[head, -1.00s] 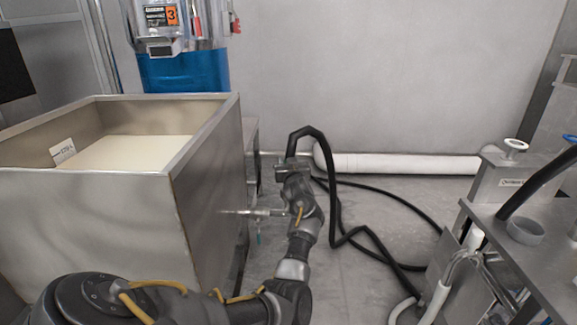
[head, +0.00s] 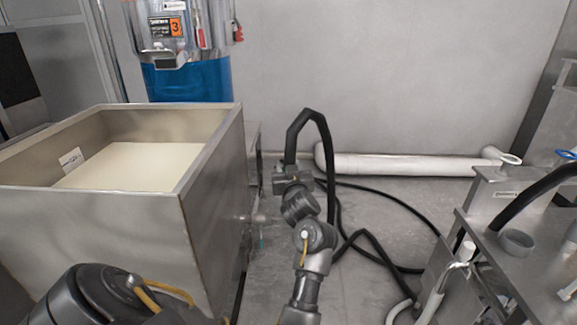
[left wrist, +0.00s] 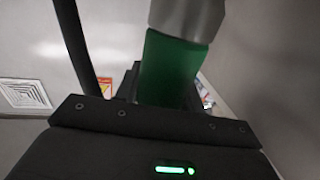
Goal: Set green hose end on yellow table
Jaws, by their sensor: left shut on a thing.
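My left gripper (head: 283,177) is to the right of the steel bin, out over the floor. It is shut on the green hose end (left wrist: 170,68), which shows in the left wrist view as a green sleeve with a grey metal part above it. In the head view the green part is hidden or too small to tell. The black hose (head: 324,140) arches up from the gripper and drops to the floor on the right. I see no yellow table surface in these frames. My right gripper is not in view.
The steel bin (head: 100,225) with pale contents stands left, close to my left arm. A blue drum (head: 188,80) is behind it. A white pipe (head: 400,165) lies along the wall.

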